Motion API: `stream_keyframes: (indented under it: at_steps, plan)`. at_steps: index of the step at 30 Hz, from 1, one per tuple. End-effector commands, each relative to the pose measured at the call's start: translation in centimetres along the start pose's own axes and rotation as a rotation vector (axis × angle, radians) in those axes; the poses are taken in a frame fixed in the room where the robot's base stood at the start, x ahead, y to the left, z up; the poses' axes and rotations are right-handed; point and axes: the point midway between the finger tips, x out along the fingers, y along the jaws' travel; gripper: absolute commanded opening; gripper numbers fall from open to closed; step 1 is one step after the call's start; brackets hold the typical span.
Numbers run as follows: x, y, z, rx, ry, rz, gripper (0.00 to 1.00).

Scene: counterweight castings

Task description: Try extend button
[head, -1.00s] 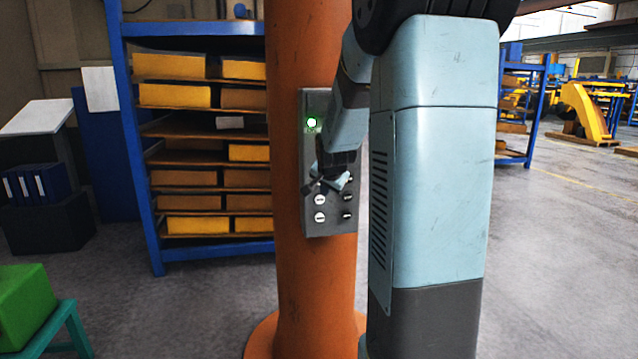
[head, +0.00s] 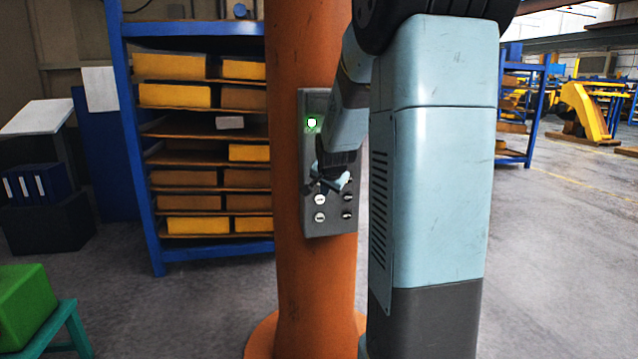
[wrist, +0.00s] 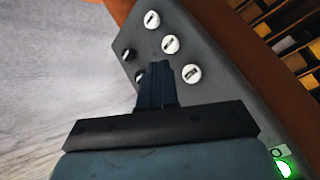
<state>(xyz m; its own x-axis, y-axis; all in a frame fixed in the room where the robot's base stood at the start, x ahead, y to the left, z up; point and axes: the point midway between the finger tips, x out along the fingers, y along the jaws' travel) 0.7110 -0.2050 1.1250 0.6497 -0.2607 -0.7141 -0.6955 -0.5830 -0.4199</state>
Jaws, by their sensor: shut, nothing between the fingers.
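A grey button panel (head: 330,222) is fixed to an orange column (head: 300,285). White buttons sit in one row and black buttons in another; their labels are too small to read. Three white buttons show in the wrist view, one of them here (wrist: 191,74), beside a black button (wrist: 128,55) and a second, partly hidden black button (wrist: 139,76). My gripper (head: 334,184) is shut and empty in front of the panel. In the wrist view its fingertips (wrist: 159,66) lie between the two rows, by the partly hidden black button. I cannot tell whether they touch the panel.
A green lamp (head: 312,123) is lit on the panel's upper part. A blue rack (head: 143,170) with yellow and brown blocks stands behind the column. A green block (head: 25,305) sits on a teal stand (head: 62,325) at lower left.

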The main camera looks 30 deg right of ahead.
Motion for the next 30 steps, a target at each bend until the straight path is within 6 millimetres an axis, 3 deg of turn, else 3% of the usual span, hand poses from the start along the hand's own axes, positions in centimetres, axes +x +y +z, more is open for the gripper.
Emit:
stream_keyframes:
  at_steps: [24, 30]
  plan:
    - [0.0, 0.0, 0.0, 0.000, 0.000, 0.000, 0.00]
    - [-2.3, -0.5, 1.1, -0.049, -0.020, -0.006, 0.00]
